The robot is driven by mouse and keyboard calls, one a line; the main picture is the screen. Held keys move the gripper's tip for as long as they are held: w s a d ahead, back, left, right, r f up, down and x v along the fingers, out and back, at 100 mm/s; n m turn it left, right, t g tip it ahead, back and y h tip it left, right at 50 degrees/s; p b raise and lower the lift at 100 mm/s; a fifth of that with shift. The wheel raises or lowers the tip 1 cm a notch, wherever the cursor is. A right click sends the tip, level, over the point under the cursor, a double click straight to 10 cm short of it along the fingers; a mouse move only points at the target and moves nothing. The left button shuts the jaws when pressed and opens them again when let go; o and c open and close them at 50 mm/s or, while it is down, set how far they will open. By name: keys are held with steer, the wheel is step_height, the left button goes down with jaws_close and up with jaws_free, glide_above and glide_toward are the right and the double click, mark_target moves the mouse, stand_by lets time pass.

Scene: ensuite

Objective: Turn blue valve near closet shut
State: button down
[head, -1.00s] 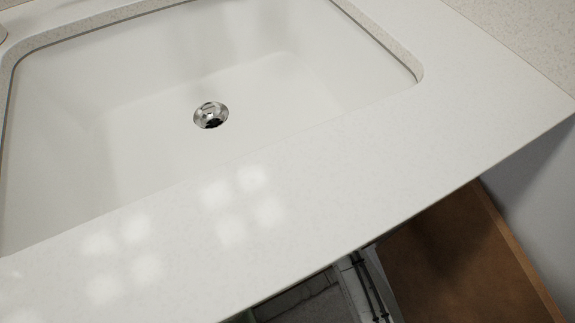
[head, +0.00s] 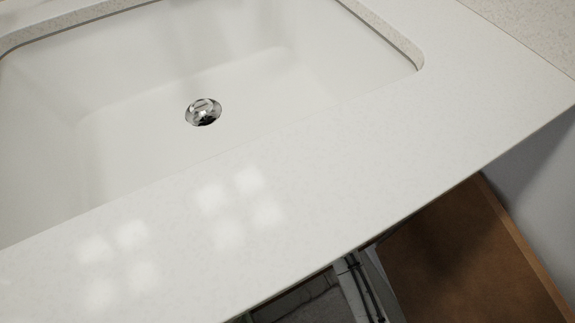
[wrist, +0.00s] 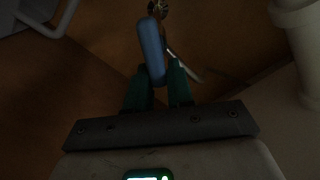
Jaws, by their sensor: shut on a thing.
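The blue valve handle (wrist: 151,48) shows in the wrist view as a rounded blue lever, running up from between my fingers to a metal fitting (wrist: 157,9) at the top. My gripper (wrist: 164,78) has dark green fingers on both sides of the handle's lower end and is shut on it. The view is dark, so the exact contact is hard to see. The head view shows neither the valve nor my gripper; the counter hides the space below.
In the head view a white sink (head: 120,120) is set in a pale counter (head: 330,170). Below its edge are a brown cabinet panel (head: 450,255) and my arm. In the wrist view a white pipe (wrist: 303,45) stands at right and a pale tube (wrist: 45,20) at upper left.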

steer(key=m, duration=0.3)
steer(key=d+f+m+b, duration=0.1)
steer(key=m, duration=0.3)
steer(key=f+m+b, duration=0.1)
steer(key=m, duration=0.3)
steer(key=shift+w+d+f, duration=0.15)
steer(key=shift+w+f, duration=0.1)
stand_by(0.4)
steer(key=c, duration=1.1)
jaws_free()
steer(key=b+v, duration=0.2)
steer(key=v, duration=0.8)
steer(key=shift+s+d, duration=0.1)
steer(key=shift+s, duration=0.3)
